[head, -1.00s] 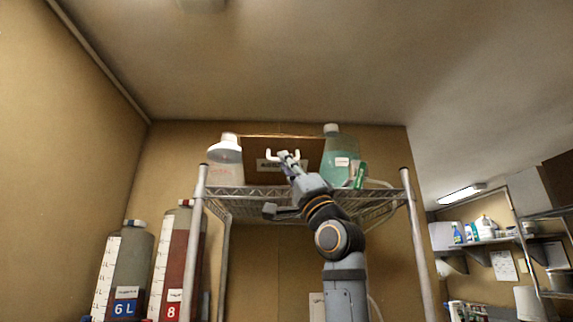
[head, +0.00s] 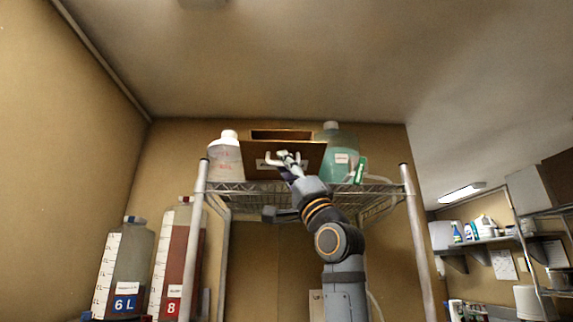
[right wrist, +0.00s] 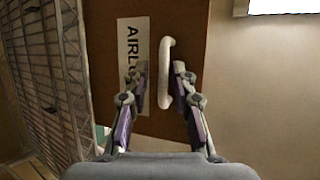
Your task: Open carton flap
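The brown carton (head: 281,134) stands on the top wire shelf between two jugs. Its front flap (head: 312,158) is tilted out toward me, and a dark gap shows above it. The flap carries a white handle and a label reading "AIRLO…", partly covered; in the right wrist view the flap (right wrist: 188,30) fills the middle, with the handle (right wrist: 167,42) upright. My right gripper (head: 287,156) is at the handle. In the right wrist view its fingertips (right wrist: 160,72) stand apart, one each side of the handle bar, with gaps visible. My left gripper is out of view.
A white jug (head: 226,158) stands left of the carton and a green jug (head: 340,155) right of it, close by. The wire shelf (head: 240,189) has posts at both sides. Large labelled containers (head: 125,265) stand lower left.

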